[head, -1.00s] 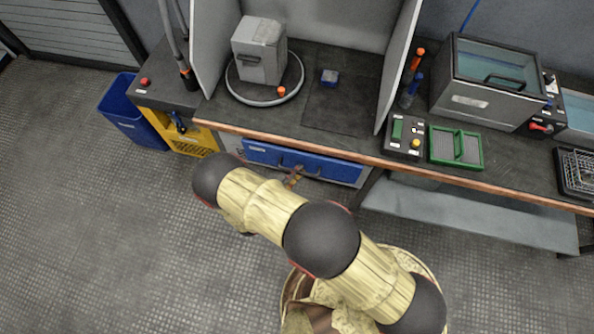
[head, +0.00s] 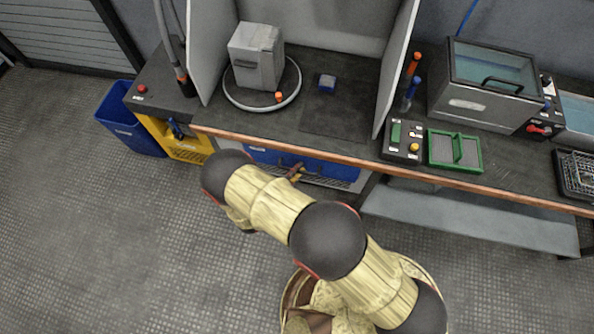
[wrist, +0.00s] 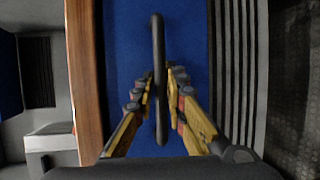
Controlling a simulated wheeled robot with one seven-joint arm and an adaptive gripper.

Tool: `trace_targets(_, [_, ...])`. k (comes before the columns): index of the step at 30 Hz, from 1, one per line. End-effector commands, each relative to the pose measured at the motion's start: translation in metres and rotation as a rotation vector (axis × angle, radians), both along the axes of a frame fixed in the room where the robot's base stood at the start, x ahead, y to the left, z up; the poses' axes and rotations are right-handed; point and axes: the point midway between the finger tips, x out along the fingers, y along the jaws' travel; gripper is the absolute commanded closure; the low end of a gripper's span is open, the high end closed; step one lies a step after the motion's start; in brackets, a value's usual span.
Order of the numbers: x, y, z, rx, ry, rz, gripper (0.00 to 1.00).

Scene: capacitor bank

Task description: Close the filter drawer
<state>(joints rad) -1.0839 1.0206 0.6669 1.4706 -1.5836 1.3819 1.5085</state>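The filter drawer (head: 338,172) has a blue front and sits under the front edge of the workbench. In the head view only a narrow strip of its front shows below that edge. In the wrist view the blue front (wrist: 190,30) fills the middle, with a dark bar handle (wrist: 158,40) running up and down the picture. My gripper (wrist: 160,88) has its yellow fingers close on both sides of the handle, nearly together. It is shut on the handle. In the head view my gripper (head: 293,172) shows small at the drawer, partly hidden by my arm.
The workbench's wooden edge (head: 420,172) overhangs the drawer. A yellow crate (head: 185,145) and a blue bin (head: 130,130) stand to the left. A grey slatted panel (wrist: 235,60) lies beside the blue front. The floor left of my arm is clear.

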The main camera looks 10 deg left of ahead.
Motion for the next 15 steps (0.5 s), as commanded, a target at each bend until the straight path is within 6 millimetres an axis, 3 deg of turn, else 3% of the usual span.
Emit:
trace_targets(6, [-0.0007,-0.0009,-0.0002,-0.001,0.0,-0.001,0.72])
trace_targets(15, [-0.0012,-0.0008,-0.0001,-0.002,0.0,-0.001,0.72])
